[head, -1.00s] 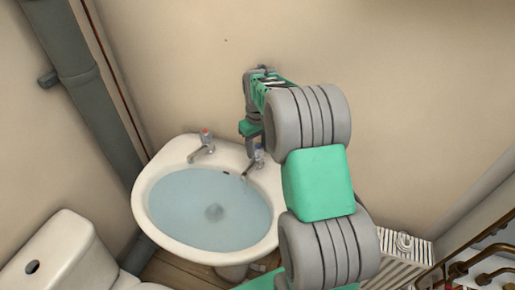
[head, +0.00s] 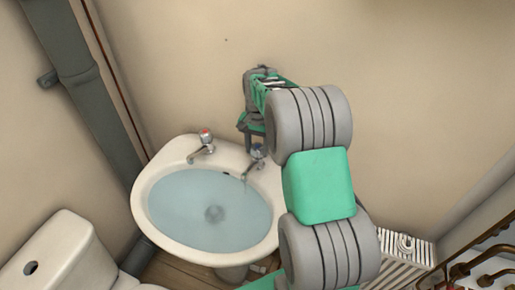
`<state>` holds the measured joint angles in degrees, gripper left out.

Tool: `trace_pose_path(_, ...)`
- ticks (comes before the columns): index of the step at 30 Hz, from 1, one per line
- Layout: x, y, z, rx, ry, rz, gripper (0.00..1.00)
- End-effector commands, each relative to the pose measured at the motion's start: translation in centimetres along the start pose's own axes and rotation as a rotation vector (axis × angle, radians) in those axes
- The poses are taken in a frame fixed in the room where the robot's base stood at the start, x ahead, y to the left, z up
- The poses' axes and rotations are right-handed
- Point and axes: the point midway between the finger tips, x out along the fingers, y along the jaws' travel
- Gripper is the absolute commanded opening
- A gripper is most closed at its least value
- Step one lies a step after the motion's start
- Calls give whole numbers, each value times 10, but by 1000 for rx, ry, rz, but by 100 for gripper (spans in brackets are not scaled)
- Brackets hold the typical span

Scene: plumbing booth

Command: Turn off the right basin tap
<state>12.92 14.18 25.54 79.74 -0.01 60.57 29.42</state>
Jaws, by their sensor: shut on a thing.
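The white basin (head: 142,215) is filled with bluish water (head: 195,215). The right basin tap (head: 249,166) is chrome with a blue-marked head and stands at the basin's back right. A faint pale streak shows below its spout. The left basin tap (head: 201,149) has a red-marked head. My gripper (head: 257,147) points down over the right tap and is shut on its head. The fingers and my wrist hide most of the tap's head.
A toilet cistern (head: 62,250) stands at the lower left. A thick grey pipe (head: 85,95) runs down the left corner. A white radiator (head: 405,262) and copper pipes (head: 480,262) are at the lower right. The wall is close behind the taps.

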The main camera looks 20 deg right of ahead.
Motion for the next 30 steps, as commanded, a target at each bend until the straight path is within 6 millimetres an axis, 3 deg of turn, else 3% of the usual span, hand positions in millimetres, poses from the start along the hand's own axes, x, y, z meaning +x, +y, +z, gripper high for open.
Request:
trace_pose_path(12,-1,-1,-1,224,3,-2,3)
trace_pose_path(30,-1,-1,-1,264,3,-2,3)
